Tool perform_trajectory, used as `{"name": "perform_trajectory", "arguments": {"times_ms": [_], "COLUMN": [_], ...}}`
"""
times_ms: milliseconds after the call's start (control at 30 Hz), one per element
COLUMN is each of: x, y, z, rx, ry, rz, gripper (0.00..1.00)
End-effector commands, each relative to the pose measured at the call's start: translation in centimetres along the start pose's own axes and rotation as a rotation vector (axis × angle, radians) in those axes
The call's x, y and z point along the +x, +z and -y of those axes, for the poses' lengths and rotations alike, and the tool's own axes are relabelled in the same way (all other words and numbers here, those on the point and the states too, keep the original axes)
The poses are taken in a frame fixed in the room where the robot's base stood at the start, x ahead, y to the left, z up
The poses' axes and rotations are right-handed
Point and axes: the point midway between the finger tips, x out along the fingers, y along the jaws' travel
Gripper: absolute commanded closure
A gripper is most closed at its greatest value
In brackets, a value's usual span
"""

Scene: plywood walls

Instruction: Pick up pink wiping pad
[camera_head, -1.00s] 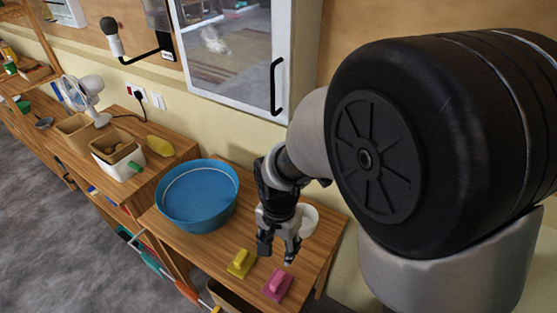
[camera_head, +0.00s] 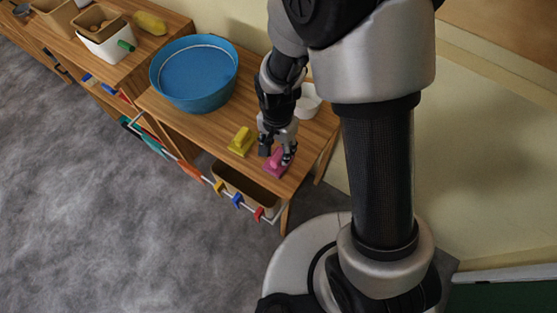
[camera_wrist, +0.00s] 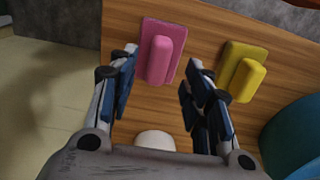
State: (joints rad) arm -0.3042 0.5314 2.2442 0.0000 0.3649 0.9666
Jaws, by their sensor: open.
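The pink wiping pad (camera_head: 275,163) lies on the wooden table near its front right corner, partly covered by my gripper in the head view. In the wrist view the pink pad (camera_wrist: 160,55) shows its raised handle, lying between and beyond the fingertips. My gripper (camera_head: 277,152) is open and points down over the pad, with nothing between its fingers. In the wrist view the gripper (camera_wrist: 164,62) has its fingers spread to either side of the pad's handle. I cannot tell whether the fingers touch the pad.
A yellow wiping pad (camera_head: 241,142) lies just left of the pink one. A blue basin (camera_head: 196,75) stands further left on the table (camera_head: 190,127). A white bowl (camera_head: 309,101) sits behind my gripper. A rail with coloured clips and a brown bin (camera_head: 232,178) are below the front edge.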

Motion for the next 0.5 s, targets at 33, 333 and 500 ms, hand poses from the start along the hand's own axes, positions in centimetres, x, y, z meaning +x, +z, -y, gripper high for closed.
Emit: {"name": "perform_trajectory", "arguments": {"times_ms": [33, 333, 500], "x": [0.8, 4.7, 4.6], "y": [0.0, 0.0, -0.1], "z": [-0.1, -0.3, -0.2], "rx": [0.000, 0.000, 0.000], "ry": [0.003, 0.002, 0.001], "rz": [0.002, 0.001, 0.000], "gripper": [0.55, 0.55, 0.55]}}
